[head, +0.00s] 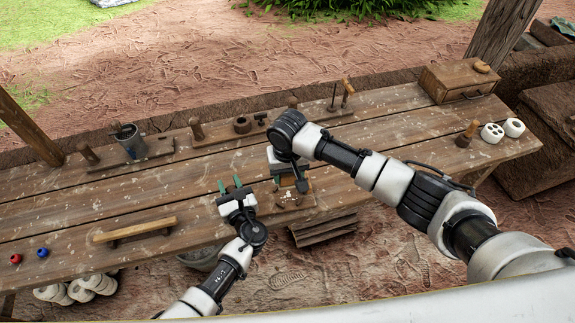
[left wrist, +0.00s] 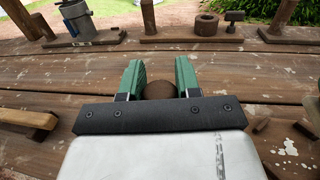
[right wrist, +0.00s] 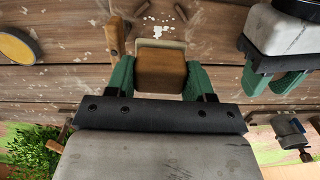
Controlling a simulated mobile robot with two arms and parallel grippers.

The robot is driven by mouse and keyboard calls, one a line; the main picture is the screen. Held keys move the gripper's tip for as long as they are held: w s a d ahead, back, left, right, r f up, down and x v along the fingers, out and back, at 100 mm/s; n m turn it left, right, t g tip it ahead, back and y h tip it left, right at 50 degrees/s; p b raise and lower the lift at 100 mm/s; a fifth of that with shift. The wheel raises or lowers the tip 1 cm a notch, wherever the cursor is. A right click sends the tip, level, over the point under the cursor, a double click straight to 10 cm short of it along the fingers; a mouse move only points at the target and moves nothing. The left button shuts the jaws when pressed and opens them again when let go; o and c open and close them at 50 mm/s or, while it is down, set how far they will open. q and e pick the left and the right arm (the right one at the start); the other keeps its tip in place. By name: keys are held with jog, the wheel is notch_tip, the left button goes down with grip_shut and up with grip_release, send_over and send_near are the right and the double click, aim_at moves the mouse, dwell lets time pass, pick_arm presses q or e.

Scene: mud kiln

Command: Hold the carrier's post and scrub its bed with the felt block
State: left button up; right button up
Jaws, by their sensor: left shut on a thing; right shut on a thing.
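My left gripper (head: 231,184) has its green fingers shut around a round brown post top (left wrist: 160,90), seen between them in the left wrist view. My right gripper (head: 288,182) is shut on a block (right wrist: 162,68) with a brown wooden top and a pale lower part. It holds the block low, to the right of my left gripper in the head view. Pale specks (head: 290,196) and small brown bits lie beside the block; they also show in the left wrist view (left wrist: 288,148). The carrier's bed is mostly hidden by my grippers, and I cannot make out its outline or whether the block touches it.
The bench (head: 390,130) has a row of wooden fixtures and a grey cup (head: 130,140) along its back. A wooden bar (head: 135,231), a red ball (head: 16,258) and a blue ball (head: 42,252) lie left. A drawer box (head: 458,80) stands back right.

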jog(key=shift+f, duration=0.1)
dwell(0.3)
jog(key=shift+f, duration=3)
jog(key=shift+f, duration=0.4)
jog(key=shift+d, duration=0.2)
jog(key=shift+a, duration=0.4)
jog(key=shift+d, duration=0.45)
jog(key=shift+a, duration=0.45)
jog(key=shift+d, duration=0.15)
jog(key=shift+d, duration=0.3)
